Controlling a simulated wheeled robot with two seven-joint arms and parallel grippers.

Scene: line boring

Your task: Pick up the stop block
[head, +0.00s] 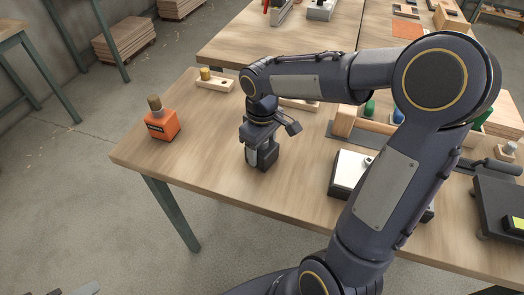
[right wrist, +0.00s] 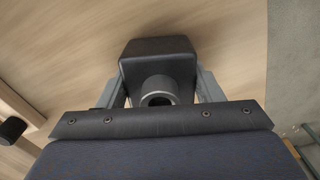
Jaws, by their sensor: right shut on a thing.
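The stop block, a dark block (head: 268,155) with a grey cylindrical top, is near the left half of the wooden table. In the right wrist view the block (right wrist: 157,52) sits between the two grey fingers, its round hollow post facing the camera. My right gripper (head: 260,152) points down and is shut on it. I cannot tell whether the block's underside touches the table. Only a small grey part, likely of my left gripper (head: 82,289), shows at the bottom left edge, away from the table.
An orange box (head: 162,124) with a brown top stands at the table's left. A wooden block with a yellow knob (head: 206,74) is behind. A white-topped block (head: 350,172) and a wooden rack (head: 375,128) with coloured handles stand to the right. The table's front left (head: 200,170) is clear.

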